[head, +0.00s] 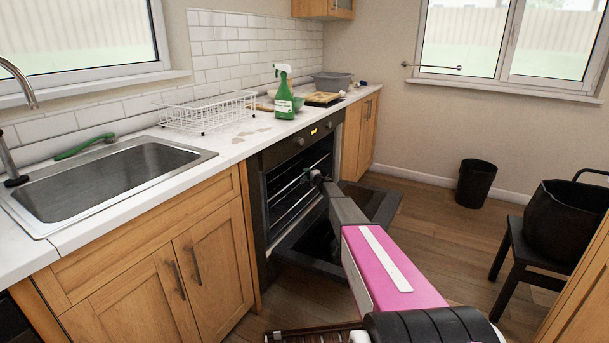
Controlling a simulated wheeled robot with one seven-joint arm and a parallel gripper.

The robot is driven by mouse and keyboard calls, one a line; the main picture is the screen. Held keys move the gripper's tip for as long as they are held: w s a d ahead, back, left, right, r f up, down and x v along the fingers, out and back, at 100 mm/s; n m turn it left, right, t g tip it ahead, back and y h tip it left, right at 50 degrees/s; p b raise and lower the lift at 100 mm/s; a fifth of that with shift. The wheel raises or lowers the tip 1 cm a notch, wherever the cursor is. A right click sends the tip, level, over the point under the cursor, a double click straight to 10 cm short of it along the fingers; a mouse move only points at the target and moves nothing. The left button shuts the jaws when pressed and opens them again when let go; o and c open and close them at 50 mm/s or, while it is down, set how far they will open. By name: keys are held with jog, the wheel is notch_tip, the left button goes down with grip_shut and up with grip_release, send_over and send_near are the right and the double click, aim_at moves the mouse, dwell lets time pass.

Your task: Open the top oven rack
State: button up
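The oven (258,208) is built into the counter, with its door (312,240) folded down and open. Inside are wire racks, and the top oven rack (288,187) shows as thin metal bars across the dark cavity. My gripper (315,175) is at the right side of the oven opening, close to the front of the top rack. My arm runs from the lower right up to it. The fingers are small and dark here, so I cannot tell whether they touch the rack or are open or shut.
The open door spreads low over the floor in front of the oven. A wooden cabinet (164,280) and sink (110,175) are left. A green spray bottle (284,97) and wire dish rack (206,110) stand on the counter. A black chair (530,240) and bin (475,184) are right.

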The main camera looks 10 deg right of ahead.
jog(key=shift+x, duration=1.15)
grip_shut()
jog(key=s+d, duration=0.7)
jog(key=d, duration=0.3)
jog(key=s+d, duration=0.7)
jog(key=d, duration=0.3)
jog(key=shift+s, duration=0.35)
jog(key=shift+d, duration=0.1)
grip_release()
